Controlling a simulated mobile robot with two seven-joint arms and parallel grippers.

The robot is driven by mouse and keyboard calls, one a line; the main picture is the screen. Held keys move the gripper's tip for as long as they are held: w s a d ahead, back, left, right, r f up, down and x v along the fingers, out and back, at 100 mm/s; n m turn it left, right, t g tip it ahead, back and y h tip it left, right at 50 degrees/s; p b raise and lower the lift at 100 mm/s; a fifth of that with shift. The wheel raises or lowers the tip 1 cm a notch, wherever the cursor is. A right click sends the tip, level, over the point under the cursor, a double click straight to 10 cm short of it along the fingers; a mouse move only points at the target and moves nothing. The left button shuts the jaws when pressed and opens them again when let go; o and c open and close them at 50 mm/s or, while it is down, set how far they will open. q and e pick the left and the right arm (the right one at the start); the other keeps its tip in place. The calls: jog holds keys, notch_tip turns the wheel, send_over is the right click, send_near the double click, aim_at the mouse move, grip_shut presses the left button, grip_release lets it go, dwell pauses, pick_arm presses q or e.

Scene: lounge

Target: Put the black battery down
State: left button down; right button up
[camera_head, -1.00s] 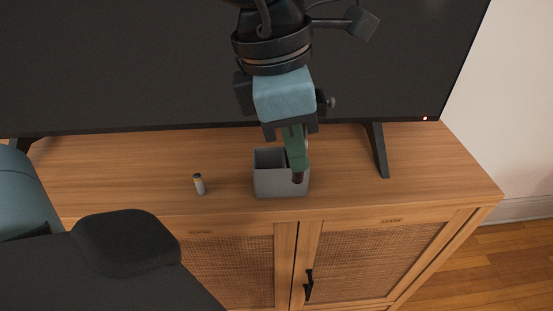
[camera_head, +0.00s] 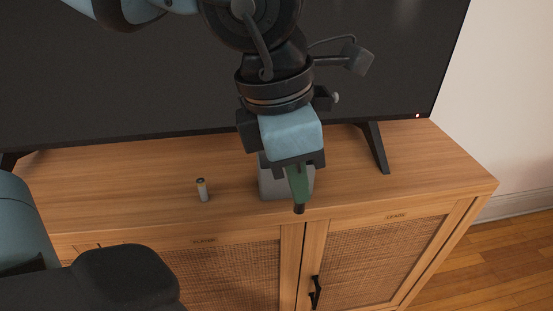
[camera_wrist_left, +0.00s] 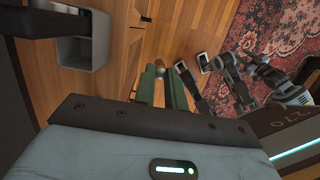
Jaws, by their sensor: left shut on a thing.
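My left gripper (camera_head: 298,190) has its green fingers pointing down in front of the grey box (camera_head: 272,188), near the cabinet's front edge. It is shut on a dark piece, the black battery (camera_head: 299,209), whose tip shows below the fingers. In the left wrist view the green fingers (camera_wrist_left: 161,85) hang over the floor side, right of the grey box (camera_wrist_left: 88,54); the battery is hard to make out there. Parts of what looks like my right arm show at the right of that view, with its gripper too small to read.
A second, light grey battery with a dark top (camera_head: 203,190) stands upright on the wooden cabinet (camera_head: 120,180), left of the box. A large TV (camera_head: 130,85) stands behind, its foot (camera_head: 375,148) right of the box. Cabinet top between battery and box is clear.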

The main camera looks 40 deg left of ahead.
pick_arm(q)
jog(key=w+a+f, duration=0.1)
jog(key=w+a, duration=0.1)
jog(key=a, duration=0.1)
jog(key=w+a+f, duration=0.2)
jog(key=w+a, duration=0.1)
jog(key=a, duration=0.1)
jog(key=w+a+f, duration=0.2)
jog(key=a, duration=0.2)
jog(key=shift+w+a, duration=0.1)
jog(key=shift+w, duration=0.2)
jog(key=shift+r, duration=0.1)
pick_arm(e)
jog(key=shift+s+a+r, duration=0.1)
jog(key=shift+a+r, duration=0.05)
pick_arm(q)
jog(key=shift+f+b, duration=0.5)
jog(key=shift+f, duration=0.15)
pick_arm(e)
jog(key=shift+s+d+f, duration=0.15)
jog(key=shift+d+f, duration=0.05)
jog(key=shift+f, duration=0.45)
pick_arm(q)
jog(key=c, duration=1.8)
grip_release()
jog(key=shift+o, duration=0.3)
pick_arm(e)
jog(key=shift+s, duration=0.15)
